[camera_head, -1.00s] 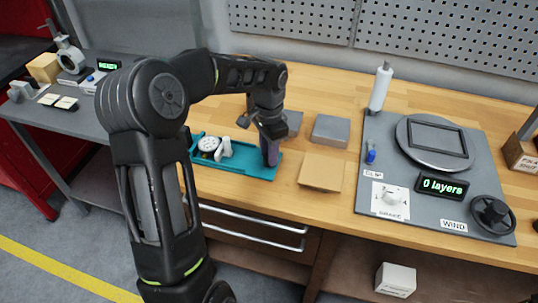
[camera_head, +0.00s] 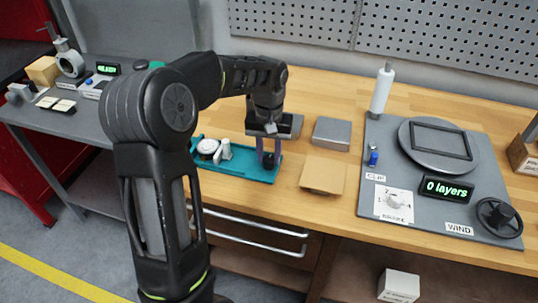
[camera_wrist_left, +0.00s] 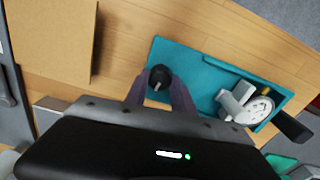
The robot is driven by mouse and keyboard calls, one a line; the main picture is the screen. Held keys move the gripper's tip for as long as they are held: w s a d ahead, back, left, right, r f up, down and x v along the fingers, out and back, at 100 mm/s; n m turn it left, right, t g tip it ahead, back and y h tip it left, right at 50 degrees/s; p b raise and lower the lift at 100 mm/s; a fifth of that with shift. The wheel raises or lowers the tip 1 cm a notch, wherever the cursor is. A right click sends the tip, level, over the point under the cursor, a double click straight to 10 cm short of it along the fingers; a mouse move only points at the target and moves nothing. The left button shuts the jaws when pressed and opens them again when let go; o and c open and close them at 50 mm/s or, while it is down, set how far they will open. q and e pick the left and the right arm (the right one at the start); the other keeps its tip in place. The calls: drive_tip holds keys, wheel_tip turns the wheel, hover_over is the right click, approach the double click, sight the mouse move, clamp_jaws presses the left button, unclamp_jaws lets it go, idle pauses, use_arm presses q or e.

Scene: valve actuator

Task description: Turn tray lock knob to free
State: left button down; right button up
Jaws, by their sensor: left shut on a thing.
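The teal tray (camera_head: 240,172) lies on the wooden bench near its front edge. It holds white parts (camera_head: 213,150) at its left end and a small black knob at its right end. In the left wrist view the round black knob (camera_wrist_left: 159,77), with a pale pointer line, sits on the teal tray (camera_wrist_left: 185,58). My left gripper (camera_head: 268,163) points down over the tray's right end. Its purple fingers are shut on the knob, one on each side, as the left wrist view shows. My right gripper is in neither view.
A cardboard-coloured pad (camera_head: 323,175) and a grey block (camera_head: 332,133) lie right of the tray. A grey winding station (camera_head: 430,215) with a "0 layers" display (camera_head: 447,190) fills the bench's right. A grey side table (camera_head: 60,122) with several parts stands left.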

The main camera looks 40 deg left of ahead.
sight(269, 158)
use_arm(q)
drive_tip(key=shift+n, duration=0.5)
drive_tip(key=c, duration=1.1)
unclamp_jaws()
drive_tip(key=shift+o, duration=0.2)
wheel_tip(269, 158, up, 8)
drive_tip(key=shift+f+b, duration=0.1)
drive_tip(key=shift+b, duration=0.2)
